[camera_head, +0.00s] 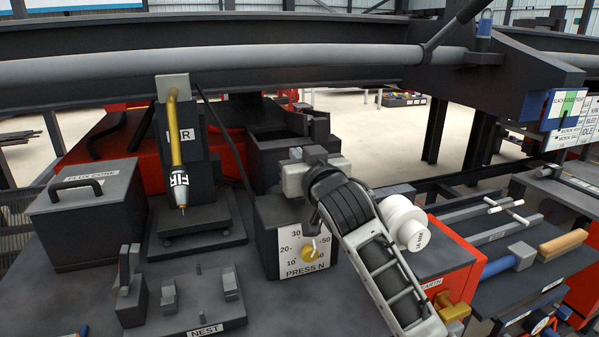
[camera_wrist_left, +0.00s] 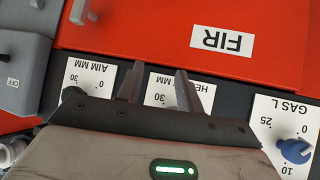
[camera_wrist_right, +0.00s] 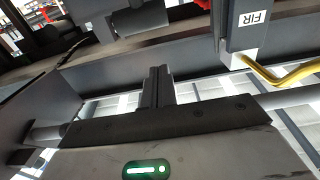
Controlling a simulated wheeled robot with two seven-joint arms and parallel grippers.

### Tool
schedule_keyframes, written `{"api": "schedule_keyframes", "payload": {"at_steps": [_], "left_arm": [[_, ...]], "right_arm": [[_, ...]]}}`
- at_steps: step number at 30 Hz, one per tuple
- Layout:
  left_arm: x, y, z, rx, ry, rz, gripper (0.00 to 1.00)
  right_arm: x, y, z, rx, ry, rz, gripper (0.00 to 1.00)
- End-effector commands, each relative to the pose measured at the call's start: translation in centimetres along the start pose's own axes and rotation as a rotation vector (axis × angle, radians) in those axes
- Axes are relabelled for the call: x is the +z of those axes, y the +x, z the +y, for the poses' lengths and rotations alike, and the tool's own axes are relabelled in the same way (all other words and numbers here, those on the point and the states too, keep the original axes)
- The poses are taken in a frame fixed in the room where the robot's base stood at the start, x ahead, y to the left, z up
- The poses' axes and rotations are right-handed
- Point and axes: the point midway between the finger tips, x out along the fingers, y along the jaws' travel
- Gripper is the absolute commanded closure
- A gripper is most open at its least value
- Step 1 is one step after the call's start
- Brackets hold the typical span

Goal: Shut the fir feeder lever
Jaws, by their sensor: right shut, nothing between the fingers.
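In the left wrist view, a red housing (camera_wrist_left: 130,30) carries an upside-down FIR label (camera_wrist_left: 222,40). A small grey piece (camera_wrist_left: 80,11) stands at its upper left edge; I cannot tell if it is the feeder lever. My left gripper (camera_wrist_left: 155,88) is open and empty, its fingers apart over the dial panel beside the housing. In the head view, my right arm reaches up from the lower right, and its hand hides its fingertips. In the right wrist view, my right gripper (camera_wrist_right: 156,88) is shut and empty, apart from the grey FIR-labelled block (camera_wrist_right: 247,25) and yellow tube (camera_wrist_right: 290,74).
The yellow torch (camera_head: 176,135) hangs before the FIR stand (camera_head: 200,160). A PRESS N dial box (camera_head: 290,245) stands close to my right arm. A flux core box (camera_head: 88,215) is at left, a nest fixture (camera_head: 190,305) in front. A long grey beam (camera_head: 230,65) crosses above.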

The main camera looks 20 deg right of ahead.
Motion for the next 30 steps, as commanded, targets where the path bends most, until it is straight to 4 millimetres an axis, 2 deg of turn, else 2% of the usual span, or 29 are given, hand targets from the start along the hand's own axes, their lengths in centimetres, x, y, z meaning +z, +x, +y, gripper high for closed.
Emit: {"api": "schedule_keyframes", "payload": {"at_steps": [2,3,10,22,30], "left_arm": [[-0.2,-0.1,-0.1,-0.002,0.0,0.002,0.64],[-0.2,-0.1,-0.1,-0.002,0.0,0.002,0.64],[-0.8,0.2,-0.3,-0.007,0.0,0.012,0.64],[-0.8,0.3,-0.3,-0.008,-0.001,0.015,0.64],[1.1,1.9,-0.1,0.001,-0.009,0.022,0.64]], "right_arm": [[0.2,1.1,0.0,0.0,-0.001,-0.003,1.0],[1.2,0.6,0.0,0.0,0.0,-0.006,1.0],[3.4,-0.3,0.0,-0.001,0.001,-0.002,1.0],[3.8,-0.5,0.0,-0.001,0.0,0.0,1.0],[6.2,-1.2,-0.1,-0.001,0.005,0.078,1.0]]}}
